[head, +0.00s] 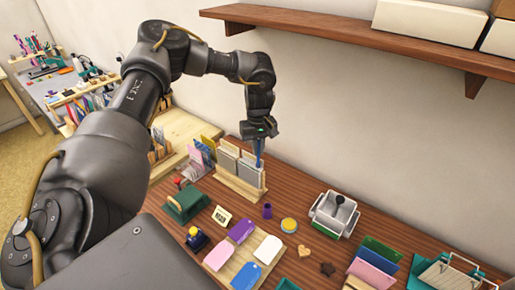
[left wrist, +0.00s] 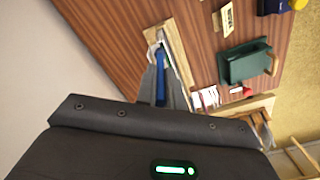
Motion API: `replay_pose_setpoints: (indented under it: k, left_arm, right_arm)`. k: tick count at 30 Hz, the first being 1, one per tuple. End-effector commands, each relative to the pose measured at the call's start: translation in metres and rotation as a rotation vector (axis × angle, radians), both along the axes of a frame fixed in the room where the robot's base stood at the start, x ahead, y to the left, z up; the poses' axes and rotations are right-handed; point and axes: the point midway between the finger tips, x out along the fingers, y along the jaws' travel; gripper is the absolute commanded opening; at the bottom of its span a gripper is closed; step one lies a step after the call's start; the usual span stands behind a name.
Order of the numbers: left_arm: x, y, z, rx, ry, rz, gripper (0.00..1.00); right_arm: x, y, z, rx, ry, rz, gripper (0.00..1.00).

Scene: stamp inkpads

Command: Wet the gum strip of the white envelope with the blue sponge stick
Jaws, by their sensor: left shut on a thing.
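My left gripper (head: 260,136) is shut on the slim blue sponge stick (head: 258,152), which points down. It is above the right end of a wooden rack (head: 238,188) holding grey and pale flat pieces. The blue stick also shows in the left wrist view (left wrist: 160,86), beside grey pieces; its tip is too small to make out, and I cannot tell if it touches the rack. A white flat piece (head: 268,249) with an angled end lies on a wooden board (head: 230,272); I cannot tell whether it is the envelope. No gum strip can be made out. My right gripper is out of view.
Pink (head: 217,255) and purple (head: 241,230) pieces share the board. A wooden shelf (head: 340,35) hangs on the wall. A grey metal device (head: 335,213) stands right.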

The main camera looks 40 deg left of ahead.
Motion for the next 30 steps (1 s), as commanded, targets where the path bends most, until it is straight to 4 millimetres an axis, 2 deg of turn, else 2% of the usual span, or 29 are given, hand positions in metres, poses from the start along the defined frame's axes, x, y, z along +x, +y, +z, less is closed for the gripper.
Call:
replay_pose_setpoints:
  k: [19,30]
  left_arm:
    - [0.007,0.0,0.0,0.0,0.0,0.001,0.0]
    - [0.006,0.009,0.002,0.0,0.001,0.001,0.0]
  right_arm:
    - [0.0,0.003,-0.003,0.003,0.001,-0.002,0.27]
    - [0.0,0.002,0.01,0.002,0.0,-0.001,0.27]
